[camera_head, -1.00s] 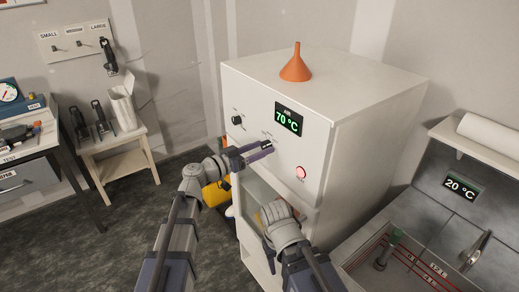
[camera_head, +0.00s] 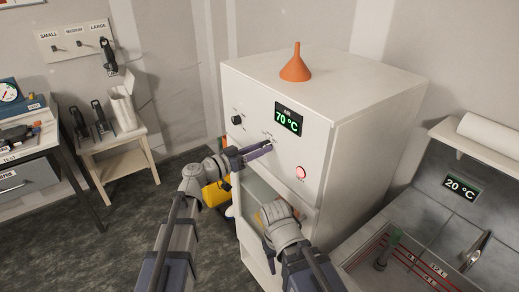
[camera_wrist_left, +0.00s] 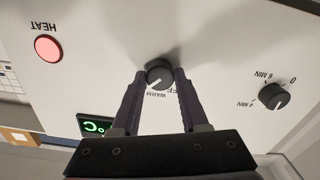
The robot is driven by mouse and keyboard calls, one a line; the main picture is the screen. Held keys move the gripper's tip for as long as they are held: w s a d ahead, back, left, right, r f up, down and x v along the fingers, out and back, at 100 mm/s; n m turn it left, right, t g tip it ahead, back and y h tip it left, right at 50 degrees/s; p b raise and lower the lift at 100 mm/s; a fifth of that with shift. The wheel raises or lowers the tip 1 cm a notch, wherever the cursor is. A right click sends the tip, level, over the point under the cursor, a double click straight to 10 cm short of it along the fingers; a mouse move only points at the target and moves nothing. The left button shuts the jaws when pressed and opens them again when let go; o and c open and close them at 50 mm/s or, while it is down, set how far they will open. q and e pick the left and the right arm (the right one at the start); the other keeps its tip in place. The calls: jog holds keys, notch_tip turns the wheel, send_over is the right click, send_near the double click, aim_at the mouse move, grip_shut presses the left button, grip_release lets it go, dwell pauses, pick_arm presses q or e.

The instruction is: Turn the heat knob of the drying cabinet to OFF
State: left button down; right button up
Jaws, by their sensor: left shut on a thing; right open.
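The white drying cabinet (camera_head: 265,95) stands in the middle of the head view. Its display (camera_head: 288,119) reads 70 °C under AIR. My left gripper (camera_head: 268,147) is at the front panel, shut on the dark round heat knob, with one finger on each side. In the left wrist view, which is upside down, the heat knob (camera_wrist_left: 159,73) sits between the fingertips. Its white pointer line slants to the lower left, towards the WARM label; part of the OFF label is hidden by a finger. My right gripper (camera_head: 277,212) is low before the cabinet, its fingers mostly hidden.
A second knob (camera_wrist_left: 273,96) with minute marks and a lit red HEAT lamp (camera_wrist_left: 48,48) flank the heat knob. An orange funnel (camera_head: 296,66) stands on the cabinet. A sink (camera_head: 400,250) is at right, a small wooden table (camera_head: 115,150) at left.

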pick_arm(q)
jog(key=shift+n, duration=8.6)
jog(key=shift+c, duration=2.1)
grip_release()
jog(key=v, duration=0.8)
jog(key=shift+d, duration=0.1)
